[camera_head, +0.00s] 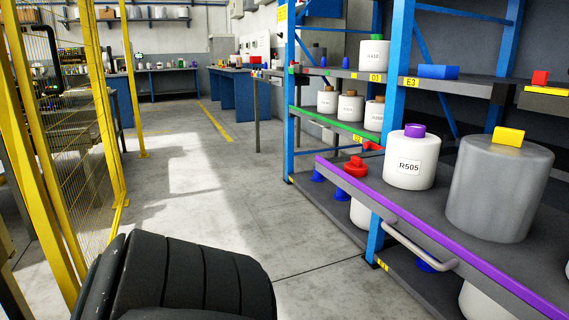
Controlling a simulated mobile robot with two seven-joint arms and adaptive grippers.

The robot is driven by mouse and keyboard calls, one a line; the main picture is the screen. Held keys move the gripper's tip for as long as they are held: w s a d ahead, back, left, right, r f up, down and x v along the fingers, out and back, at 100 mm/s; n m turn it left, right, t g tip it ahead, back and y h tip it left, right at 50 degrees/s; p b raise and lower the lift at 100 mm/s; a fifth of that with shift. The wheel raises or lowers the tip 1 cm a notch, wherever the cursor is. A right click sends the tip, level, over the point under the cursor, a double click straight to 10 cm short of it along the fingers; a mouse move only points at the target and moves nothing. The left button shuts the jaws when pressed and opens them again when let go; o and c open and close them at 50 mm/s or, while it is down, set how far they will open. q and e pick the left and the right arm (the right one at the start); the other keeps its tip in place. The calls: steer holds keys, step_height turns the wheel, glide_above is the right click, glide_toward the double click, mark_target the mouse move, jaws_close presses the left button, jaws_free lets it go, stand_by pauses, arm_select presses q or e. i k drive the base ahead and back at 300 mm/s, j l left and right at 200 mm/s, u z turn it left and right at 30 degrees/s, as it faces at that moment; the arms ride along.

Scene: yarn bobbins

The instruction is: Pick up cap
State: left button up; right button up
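Several coloured cap-like pieces show on the shelves at right, and I cannot tell which one is the cap. A purple cap (415,131) sits on top of the white bobbin (409,172) labelled R505. A yellow cap (508,137) sits on the large grey bobbin (500,190). A red cap-like piece (356,167) is at the left end of the purple-edged shelf. A blue piece (438,72) and a red piece (540,78) lie on the upper shelf. Neither of my grippers is in view.
The blue rack (398,80) fills the right side. A grey handle (420,248) sticks out below the purple shelf edge (440,236). A yellow mesh fence (70,130) stands at left. The floor aisle (190,190) between them is clear, with workbenches (235,92) at the back.

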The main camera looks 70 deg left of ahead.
mark_target(356, 168)
steer(key=j+u, duration=0.1)
steer(key=u, duration=0.3)
steer(key=i+j+u, duration=0.1)
steer(key=u, duration=0.3)
steer(key=j+u, duration=0.1)
steer(key=u, duration=0.25)
steer(key=i+u, duration=0.1)
steer(key=u, duration=0.3)
steer(key=i+j, duration=0.35)
steer(key=i, duration=0.15)
steer(key=z, duration=1.75)
steer(key=u, duration=1.8)
steer(key=z, duration=0.35)
